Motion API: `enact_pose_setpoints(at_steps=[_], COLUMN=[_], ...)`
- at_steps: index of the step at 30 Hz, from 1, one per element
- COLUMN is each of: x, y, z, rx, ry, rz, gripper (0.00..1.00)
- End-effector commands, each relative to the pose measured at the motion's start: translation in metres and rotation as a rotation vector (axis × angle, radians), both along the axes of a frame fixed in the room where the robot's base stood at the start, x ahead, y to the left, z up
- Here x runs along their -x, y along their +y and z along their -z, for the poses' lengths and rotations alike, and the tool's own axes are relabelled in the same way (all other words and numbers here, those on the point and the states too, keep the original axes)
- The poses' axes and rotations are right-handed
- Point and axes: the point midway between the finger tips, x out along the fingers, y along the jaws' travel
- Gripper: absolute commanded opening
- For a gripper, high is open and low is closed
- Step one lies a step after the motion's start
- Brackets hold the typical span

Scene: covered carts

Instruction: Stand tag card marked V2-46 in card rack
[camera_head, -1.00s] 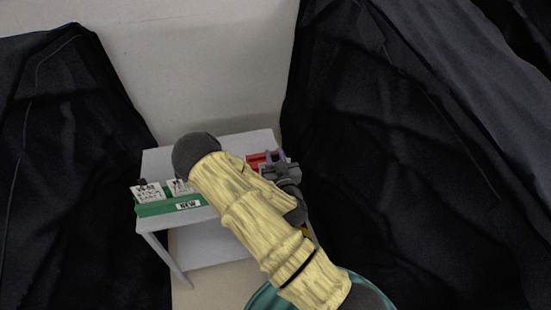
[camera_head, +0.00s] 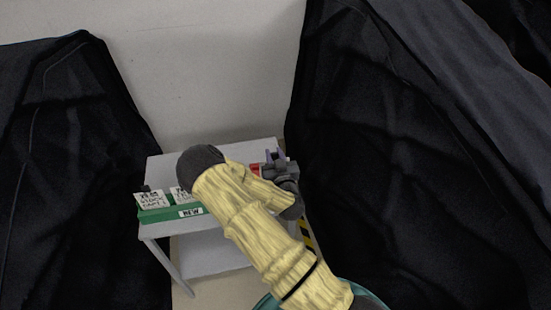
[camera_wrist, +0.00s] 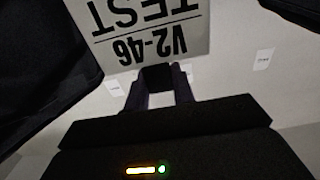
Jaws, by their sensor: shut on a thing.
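My gripper (camera_wrist: 160,88) is shut on a tag card (camera_wrist: 150,28) in the wrist view. The card is pale with dark print reading V2-46 and TEST, upside down in this view, and its far part is cut off by the frame edge. In the head view my gripper (camera_head: 276,160) is over the right side of the grey table, partly hidden by my arm; the card cannot be made out there. The green card rack (camera_head: 158,216) is at the table's left front, labelled NEW, with white cards standing in it. My arm hides its right end.
The grey table (camera_head: 222,146) stands against a pale wall. A red object (camera_head: 255,169) lies near my gripper, mostly hidden. Black draped covers rise on the left (camera_head: 70,130) and right (camera_head: 400,170), close to the table. A yellow-black striped strip (camera_head: 307,236) is at the right.

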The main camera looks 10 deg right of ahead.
Motion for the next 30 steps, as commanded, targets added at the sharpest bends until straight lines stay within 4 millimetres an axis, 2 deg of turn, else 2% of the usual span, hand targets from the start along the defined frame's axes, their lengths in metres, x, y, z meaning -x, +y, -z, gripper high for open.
enact_pose_setpoints(at_steps=[14,30], x=[-0.027,-0.025], y=[0.000,0.000], z=[0.006,0.039], rx=[0.000,0.000], ry=[-0.001,-0.001], rz=[0.000,0.001], gripper=[0.00,0.00])
